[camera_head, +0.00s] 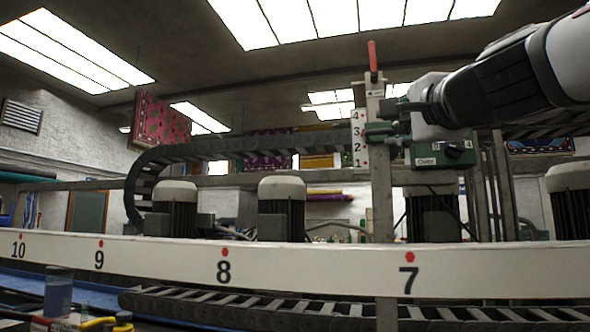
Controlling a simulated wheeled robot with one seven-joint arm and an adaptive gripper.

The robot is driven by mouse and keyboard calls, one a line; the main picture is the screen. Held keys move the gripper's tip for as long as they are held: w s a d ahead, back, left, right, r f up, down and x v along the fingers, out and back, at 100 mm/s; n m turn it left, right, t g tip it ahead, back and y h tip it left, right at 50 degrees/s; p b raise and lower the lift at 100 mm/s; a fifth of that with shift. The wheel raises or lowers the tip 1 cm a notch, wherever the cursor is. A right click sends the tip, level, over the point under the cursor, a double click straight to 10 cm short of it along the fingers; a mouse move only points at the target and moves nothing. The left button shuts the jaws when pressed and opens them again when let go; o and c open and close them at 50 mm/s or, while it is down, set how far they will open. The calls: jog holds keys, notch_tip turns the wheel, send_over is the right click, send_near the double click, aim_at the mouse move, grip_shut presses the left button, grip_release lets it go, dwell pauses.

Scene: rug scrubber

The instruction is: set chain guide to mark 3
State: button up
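A small white scale plate (359,139) with the numbers 4, 3, 2 and 1 from top to bottom and red marks stands on the upright post, right of the picture's middle. A red-tipped lever (373,60) rises from the post's top. A dark cable chain (230,147) runs across behind and curves down at the left. I cannot tell which part is the chain guide or which mark it is at. My arm reaches in from the upper right. My gripper (397,112) is close to the post, just right of the scale. Its fingers are small and dark, so their opening and any contact are unclear.
A green box (442,153) with a label and knob sits right of the post. A long white beam (160,262) numbered 10 to 7 crosses the front. Motors (282,208) with pale caps stand behind it. A jar (58,292) stands at the lower left.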

jog(key=s, duration=0.4)
jog(key=s+f, duration=0.1)
jog(key=shift+s+d, duration=0.25)
jog(key=shift+s, duration=0.15)
jog(key=shift+s, duration=0.1)
